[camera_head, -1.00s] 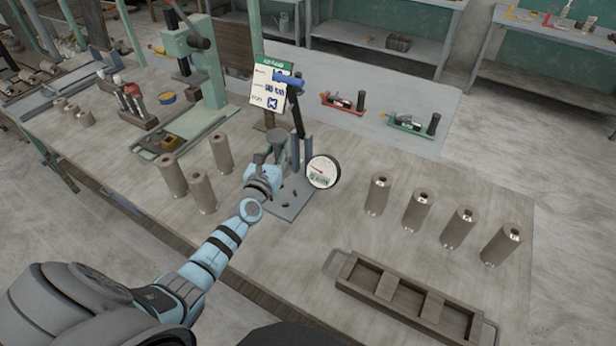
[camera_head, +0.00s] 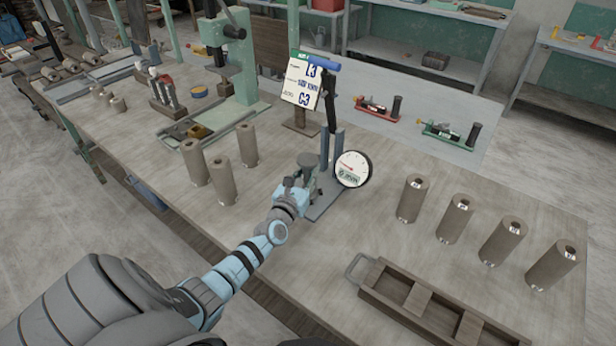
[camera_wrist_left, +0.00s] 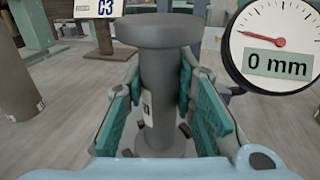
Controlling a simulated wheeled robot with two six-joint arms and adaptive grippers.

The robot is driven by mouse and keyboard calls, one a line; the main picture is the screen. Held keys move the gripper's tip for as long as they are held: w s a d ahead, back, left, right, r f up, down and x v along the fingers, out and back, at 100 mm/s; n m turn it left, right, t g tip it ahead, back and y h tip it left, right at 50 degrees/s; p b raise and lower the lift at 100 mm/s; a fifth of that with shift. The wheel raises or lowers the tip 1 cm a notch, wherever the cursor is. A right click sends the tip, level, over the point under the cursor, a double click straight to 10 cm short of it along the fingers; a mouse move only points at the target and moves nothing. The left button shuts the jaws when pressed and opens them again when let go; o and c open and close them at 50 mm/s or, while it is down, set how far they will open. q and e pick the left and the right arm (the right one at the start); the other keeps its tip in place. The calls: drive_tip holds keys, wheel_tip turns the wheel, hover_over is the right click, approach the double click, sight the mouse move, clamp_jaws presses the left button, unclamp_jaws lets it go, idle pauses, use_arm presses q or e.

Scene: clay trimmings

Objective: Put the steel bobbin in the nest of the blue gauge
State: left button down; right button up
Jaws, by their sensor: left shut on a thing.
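The steel bobbin (camera_head: 308,162) is a grey spool with a wide top flange, upright at the gauge stand. My left gripper (camera_head: 300,187) is shut around its shaft; in the left wrist view the bobbin (camera_wrist_left: 158,80) stands between the teal finger pads. The blue gauge has a blue top handle (camera_head: 318,63), a dark post and a round dial (camera_head: 352,169). In the left wrist view its dial (camera_wrist_left: 280,40) reads 0 mm. The bobbin's foot is low over the gauge's base plate (camera_head: 326,205), with small dark pegs around it. I cannot tell whether it is seated.
A wooden tray (camera_head: 400,305) lies at the front right. Red (camera_head: 376,110) and green (camera_head: 450,133) gauges lie behind. A card (camera_head: 303,85) stands close behind the gauge.

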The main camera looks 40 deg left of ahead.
use_arm(q)
drive_tip(key=c, duration=1.3)
unclamp_jaws()
drive_tip(key=shift+r, duration=0.15)
drive_tip(key=p+v, duration=0.2)
drive_tip(key=v, duration=1)
drive_tip(key=shift+p, duration=0.3)
